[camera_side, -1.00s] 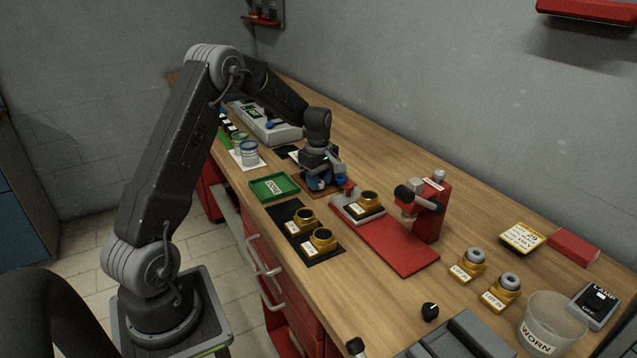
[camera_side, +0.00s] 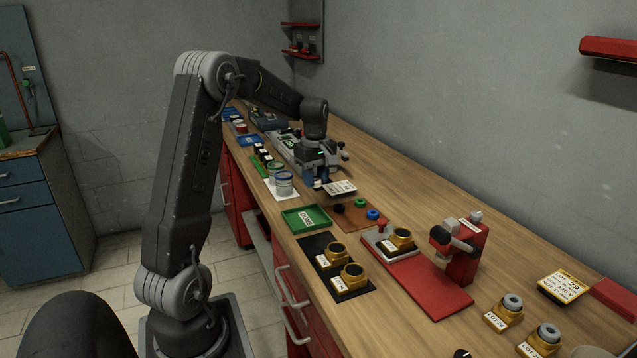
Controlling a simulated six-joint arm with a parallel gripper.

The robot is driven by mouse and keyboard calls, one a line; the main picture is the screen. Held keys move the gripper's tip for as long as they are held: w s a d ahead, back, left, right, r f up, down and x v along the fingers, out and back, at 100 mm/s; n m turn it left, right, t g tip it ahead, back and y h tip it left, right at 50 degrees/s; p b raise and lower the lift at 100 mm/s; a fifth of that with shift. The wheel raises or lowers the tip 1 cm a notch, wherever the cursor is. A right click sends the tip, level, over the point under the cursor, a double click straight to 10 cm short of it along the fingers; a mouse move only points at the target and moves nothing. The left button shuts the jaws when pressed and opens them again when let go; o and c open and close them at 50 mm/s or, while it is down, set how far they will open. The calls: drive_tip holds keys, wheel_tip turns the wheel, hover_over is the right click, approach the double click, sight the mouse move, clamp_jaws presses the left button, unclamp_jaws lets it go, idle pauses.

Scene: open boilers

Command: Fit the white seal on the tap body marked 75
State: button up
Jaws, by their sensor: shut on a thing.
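My gripper (camera_side: 318,182) is shut above the bench, just right of two small tins. A small white thing shows between its fingertips. It appears to be the white seal (camera_side: 318,184), mostly hidden by the fingers. Two brass tap bodies stand on the black mat, one at the back (camera_side: 333,253) and one at the front (camera_side: 350,277). Another tap body (camera_side: 400,239) stands on the plate of the red press. Their white labels are too small to read, so I cannot tell which is marked 75.
A brown mat (camera_side: 352,222) holds black, green and blue seals. A green tray (camera_side: 305,219) marked DONE lies left of it. The tins (camera_side: 284,183) stand on white paper. A red press (camera_side: 466,250) and two tap bodies with grey rings (camera_side: 505,311) are at the right.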

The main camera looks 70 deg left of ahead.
drive_tip(key=w+d+m, duration=0.3)
drive_tip(key=w+d, duration=0.4)
drive_tip(key=d, duration=0.2)
drive_tip(key=r+m, duration=0.1)
drive_tip(key=m, duration=0.2)
hover_over(403, 234)
drive_tip(key=shift+a+r, duration=0.1)
drive_tip(key=shift+f, duration=2.05)
drive_tip(key=shift+f, duration=0.3)
drive_tip(key=shift+f, duration=0.4)
drive_tip(key=shift+f, duration=0.45)
